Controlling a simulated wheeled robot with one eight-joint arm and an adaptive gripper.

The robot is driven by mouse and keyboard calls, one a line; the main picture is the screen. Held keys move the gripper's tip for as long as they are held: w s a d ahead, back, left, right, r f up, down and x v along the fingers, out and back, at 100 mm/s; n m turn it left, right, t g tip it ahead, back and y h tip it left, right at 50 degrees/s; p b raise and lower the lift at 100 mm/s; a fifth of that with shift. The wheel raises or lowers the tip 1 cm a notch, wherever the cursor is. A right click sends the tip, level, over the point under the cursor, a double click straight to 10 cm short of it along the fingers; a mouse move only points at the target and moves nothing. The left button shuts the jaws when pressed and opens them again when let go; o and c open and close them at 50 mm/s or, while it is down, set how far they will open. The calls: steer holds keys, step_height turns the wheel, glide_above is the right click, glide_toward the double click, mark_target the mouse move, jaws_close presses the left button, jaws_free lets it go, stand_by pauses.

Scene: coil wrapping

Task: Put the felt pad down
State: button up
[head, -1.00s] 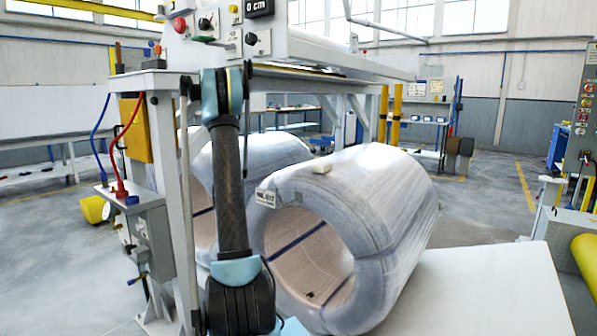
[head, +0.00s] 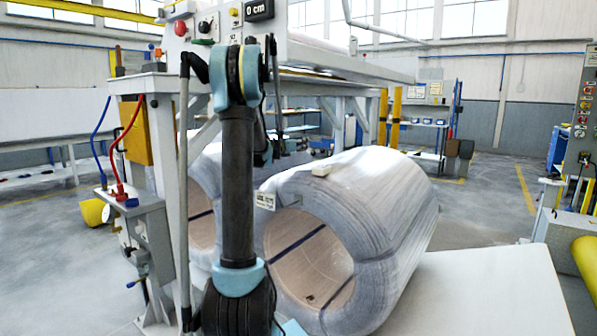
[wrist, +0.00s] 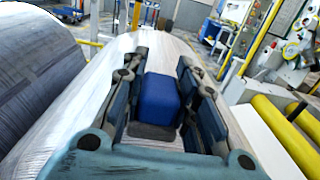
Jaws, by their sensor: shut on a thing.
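A blue block (wrist: 161,97), which I take to be the felt pad, sits between the two fingers of my gripper (wrist: 163,60) in the wrist view. My gripper is shut on it. A dark grey flat patch shows just below the block; I cannot tell whether it is part of it. The pale wrapped coil (wrist: 112,75) lies behind and below the fingers; I cannot tell whether the block touches it. In the head view my arm hides most of the gripper, and the pad cannot be made out. The same coil (head: 385,200) shows there.
The white table (head: 490,290) is bare at the right.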

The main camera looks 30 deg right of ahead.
mark_target(301, 170)
steer(key=shift+f, duration=4.65)
steer(key=o, duration=1)
steer(key=shift+o, duration=0.2)
